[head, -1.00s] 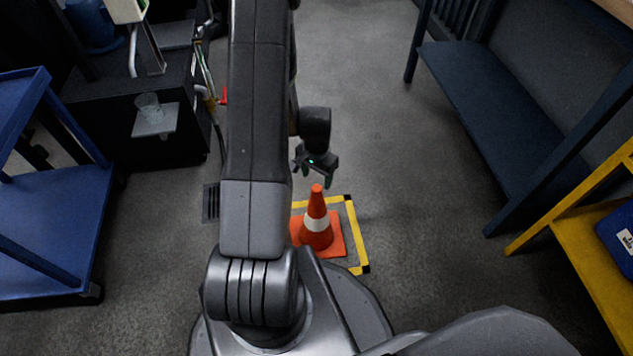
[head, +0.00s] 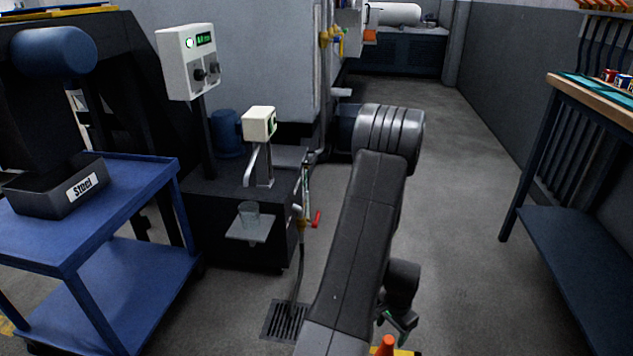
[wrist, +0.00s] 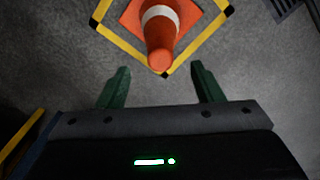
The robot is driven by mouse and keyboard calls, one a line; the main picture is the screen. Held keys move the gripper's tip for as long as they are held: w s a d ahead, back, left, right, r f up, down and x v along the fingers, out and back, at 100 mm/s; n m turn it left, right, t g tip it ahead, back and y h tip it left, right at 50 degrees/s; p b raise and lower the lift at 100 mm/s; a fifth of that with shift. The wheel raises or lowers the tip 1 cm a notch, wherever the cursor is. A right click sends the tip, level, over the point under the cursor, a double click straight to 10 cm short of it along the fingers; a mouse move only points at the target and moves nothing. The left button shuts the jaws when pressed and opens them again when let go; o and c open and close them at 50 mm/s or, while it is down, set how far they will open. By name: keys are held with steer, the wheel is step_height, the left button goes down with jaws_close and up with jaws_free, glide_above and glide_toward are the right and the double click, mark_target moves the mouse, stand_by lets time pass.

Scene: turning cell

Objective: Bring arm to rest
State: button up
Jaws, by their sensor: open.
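My gripper (head: 398,322) hangs low beside my arm in the head view, partly hidden behind the arm link. In the wrist view my gripper (wrist: 160,86) has its two green fingers spread apart with nothing between them. An orange cone (wrist: 160,30) with a white band stands on the floor beyond the fingertips, apart from them. Only the tip of the cone (head: 386,345) shows at the bottom edge of the head view. A yellow and black floor marking (wrist: 118,45) surrounds the cone.
A blue cart (head: 120,185) with a bin labelled Steel (head: 75,195) stands at left. A workbench (head: 590,100) stands at right. The floor (head: 465,200) between is clear.

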mark_target(389, 340)
step_height(389, 340, down, 8)
steer(key=b, duration=0.2)
steer(key=shift+b, duration=0.35)
steer(key=shift+r+p, duration=0.85)
steer(key=shift+r, duration=1.1)
steer(key=shift+f, duration=0.1)
